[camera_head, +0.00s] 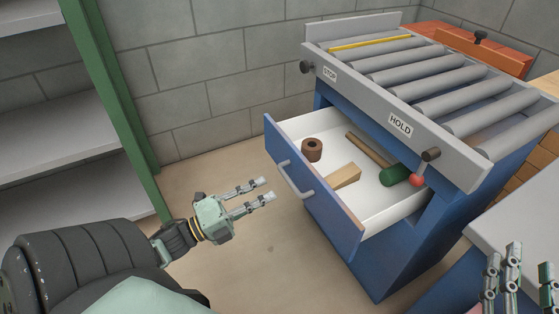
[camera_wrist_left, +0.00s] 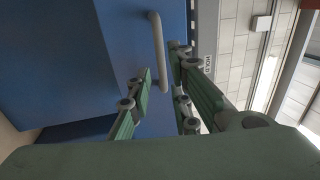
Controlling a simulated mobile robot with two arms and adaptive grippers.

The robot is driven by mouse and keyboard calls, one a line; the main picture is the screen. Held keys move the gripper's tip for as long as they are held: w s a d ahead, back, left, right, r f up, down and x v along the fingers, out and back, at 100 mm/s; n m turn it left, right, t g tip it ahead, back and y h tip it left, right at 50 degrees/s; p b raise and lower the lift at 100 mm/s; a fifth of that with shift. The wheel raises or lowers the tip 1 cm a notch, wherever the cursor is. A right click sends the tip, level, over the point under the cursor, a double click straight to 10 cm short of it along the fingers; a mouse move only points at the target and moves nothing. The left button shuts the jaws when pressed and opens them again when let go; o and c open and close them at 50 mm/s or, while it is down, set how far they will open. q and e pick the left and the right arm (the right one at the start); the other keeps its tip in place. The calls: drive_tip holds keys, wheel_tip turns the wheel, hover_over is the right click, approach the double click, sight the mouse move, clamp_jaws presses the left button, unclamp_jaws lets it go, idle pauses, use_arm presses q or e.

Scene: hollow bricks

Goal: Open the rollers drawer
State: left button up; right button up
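The rollers drawer (camera_head: 318,200) is a blue-fronted drawer with a white inside, under the roller table (camera_head: 395,105). It stands pulled out. Its grey bar handle (camera_head: 294,180) is on the drawer front; the handle also shows in the left wrist view (camera_wrist_left: 158,52). My left gripper (camera_head: 268,190) is open and empty, a little to the left of the handle and apart from it. In the left wrist view its fingers (camera_wrist_left: 163,90) are spread, with the blue front beyond them. My right gripper (camera_head: 515,270) is at the lower right corner, its fingers apart with nothing seen between them.
The drawer holds a brown ring (camera_head: 312,149), a wooden block (camera_head: 345,177), and a mallet with a green head (camera_head: 393,174). A green-framed shelf (camera_head: 112,90) stands at left. A grey surface (camera_head: 515,225) is at right.

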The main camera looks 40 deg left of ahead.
use_arm(q)
drive_tip(key=v, duration=0.4)
idle(0.6)
